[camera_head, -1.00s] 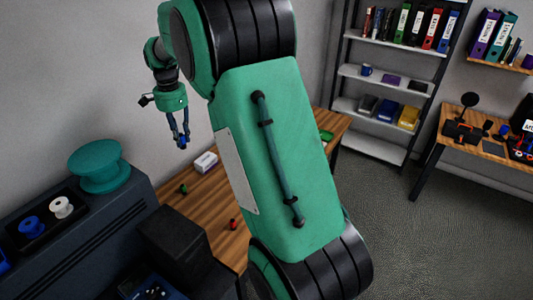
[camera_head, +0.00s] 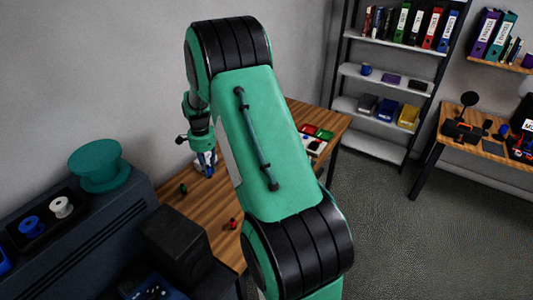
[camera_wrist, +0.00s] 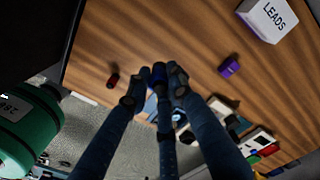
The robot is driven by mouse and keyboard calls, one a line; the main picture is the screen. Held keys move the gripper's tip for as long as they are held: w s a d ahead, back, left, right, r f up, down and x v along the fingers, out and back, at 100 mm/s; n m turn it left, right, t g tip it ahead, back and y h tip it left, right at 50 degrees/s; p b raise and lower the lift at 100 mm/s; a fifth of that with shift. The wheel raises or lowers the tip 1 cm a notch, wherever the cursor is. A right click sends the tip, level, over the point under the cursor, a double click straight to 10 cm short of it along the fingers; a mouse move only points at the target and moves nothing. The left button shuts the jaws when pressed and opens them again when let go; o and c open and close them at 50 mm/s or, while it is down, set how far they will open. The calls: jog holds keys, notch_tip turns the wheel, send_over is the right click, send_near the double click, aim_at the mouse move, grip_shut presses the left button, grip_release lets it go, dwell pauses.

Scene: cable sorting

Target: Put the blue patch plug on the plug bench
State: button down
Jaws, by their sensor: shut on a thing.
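The blue patch plug (camera_wrist: 158,73) is held between the fingertips of my gripper (camera_wrist: 157,84) in the wrist view. My gripper is shut on it, and the fingers hide part of it. In the head view my gripper (camera_head: 207,166) hangs over the wooden bench (camera_head: 207,217), in front of the white box. The wooden bench top also fills much of the wrist view (camera_wrist: 185,35). I cannot tell the gap between the plug and the wood. No label marks the plug bench.
A red plug (camera_head: 233,224) and a green plug (camera_head: 183,188) stand on the wood. The wrist view shows a white LEADS box (camera_wrist: 268,18) and a purple piece (camera_wrist: 229,66). Red and green trays (camera_head: 317,131) lie at the far end. Spools (camera_head: 62,207) sit at left.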

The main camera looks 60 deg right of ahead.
notch_tip(320, 180, down, 6)
jog(key=shift+f, duration=0.2)
jog(key=shift+f+b, duration=0.3)
jog(key=shift+f, duration=2.8)
jog(key=shift+f, duration=1.9)
jog(key=shift+f, duration=0.1)
jog(key=c, duration=1.5)
grip_release()
jog(key=shift+c, duration=0.2)
